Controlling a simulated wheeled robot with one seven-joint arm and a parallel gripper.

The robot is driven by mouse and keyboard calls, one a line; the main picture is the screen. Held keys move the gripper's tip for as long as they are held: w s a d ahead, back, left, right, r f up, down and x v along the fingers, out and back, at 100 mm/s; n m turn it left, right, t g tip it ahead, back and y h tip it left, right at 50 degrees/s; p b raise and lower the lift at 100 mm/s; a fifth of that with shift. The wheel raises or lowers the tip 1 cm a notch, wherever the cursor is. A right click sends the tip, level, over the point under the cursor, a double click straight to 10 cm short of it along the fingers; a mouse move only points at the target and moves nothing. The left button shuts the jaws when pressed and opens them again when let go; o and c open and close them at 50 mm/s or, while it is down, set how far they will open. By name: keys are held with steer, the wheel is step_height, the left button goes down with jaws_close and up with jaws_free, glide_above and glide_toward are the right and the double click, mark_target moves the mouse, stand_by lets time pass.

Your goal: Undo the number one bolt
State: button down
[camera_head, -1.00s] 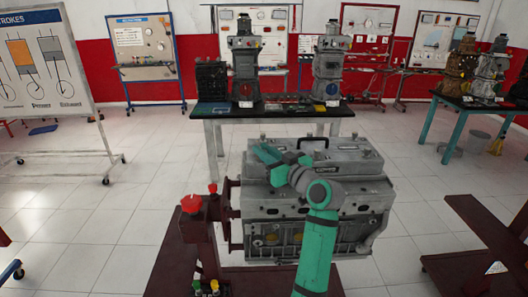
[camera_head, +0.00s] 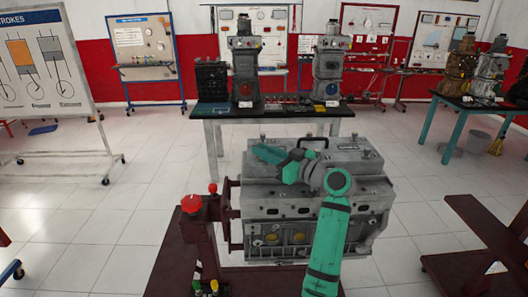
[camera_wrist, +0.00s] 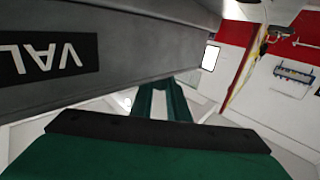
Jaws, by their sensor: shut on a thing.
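The grey engine (camera_head: 290,212) stands on a dark red stand in the middle of the head view. My gripper (camera_head: 264,153), at the end of the green arm, is over the left part of the engine's top. In the wrist view my gripper (camera_wrist: 163,90) shows two green fingers with a narrow gap between them, beside a grey cover (camera_wrist: 120,50) with a dark label reading "VAL". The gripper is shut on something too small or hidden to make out. I cannot pick out the number one bolt in either view.
A red knob (camera_head: 191,204) tops the stand's post at the engine's left. A dark table (camera_head: 290,112) with engine models stands behind. A dark red stand (camera_head: 490,240) is at the right. The tiled floor on the left is mostly clear.

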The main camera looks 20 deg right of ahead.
steer(key=c, duration=1.7)
jaws_free()
steer(key=shift+f, duration=0.1)
steer(key=v, duration=1.1)
steer(key=shift+w, duration=0.1)
